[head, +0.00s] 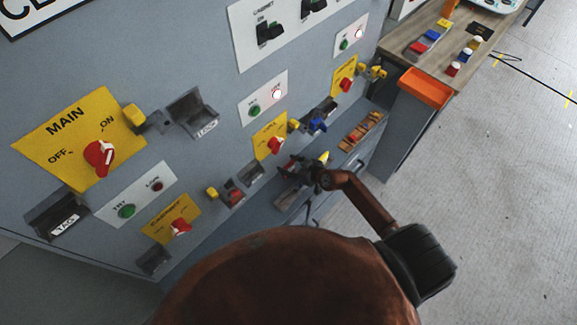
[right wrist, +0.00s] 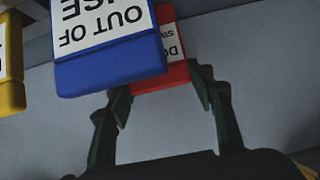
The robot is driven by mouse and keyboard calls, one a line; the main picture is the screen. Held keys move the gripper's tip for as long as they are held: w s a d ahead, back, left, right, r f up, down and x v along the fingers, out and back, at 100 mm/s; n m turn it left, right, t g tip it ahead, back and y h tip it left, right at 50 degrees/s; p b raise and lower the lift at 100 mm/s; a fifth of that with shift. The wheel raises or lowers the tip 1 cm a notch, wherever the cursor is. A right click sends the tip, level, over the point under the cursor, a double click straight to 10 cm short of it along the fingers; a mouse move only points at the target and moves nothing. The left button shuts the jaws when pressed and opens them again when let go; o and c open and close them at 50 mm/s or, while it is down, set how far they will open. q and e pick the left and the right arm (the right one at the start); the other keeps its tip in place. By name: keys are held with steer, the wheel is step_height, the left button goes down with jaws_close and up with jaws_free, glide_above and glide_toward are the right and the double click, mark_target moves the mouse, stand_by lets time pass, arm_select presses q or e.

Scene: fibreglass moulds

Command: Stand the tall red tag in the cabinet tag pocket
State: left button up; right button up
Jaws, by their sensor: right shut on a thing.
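My right gripper (head: 298,170) is low in front of the grey cabinet face, over a lower ledge. In the right wrist view, its two fingers (right wrist: 160,95) are shut on a red tag (right wrist: 174,76) with a white label, partly readable as "DO". A blue tag (right wrist: 110,72) reading "OUT OF USE" covers much of the red tag. In the head view the held tag is too small to make out clearly. Open grey pockets (head: 199,110) and (head: 60,214) sit beside the MAIN switch; which pocket is the cabinet's, I cannot tell. My left gripper is not in view.
A yellow tag (right wrist: 10,65) is at the wrist view's left edge. Yellow switch plates (head: 83,138) with red knobs and yellow padlocks project from the panel.

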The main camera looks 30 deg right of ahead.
steer(key=shift+f, duration=0.1)
steer(key=shift+f, duration=0.15)
steer(key=o, duration=1)
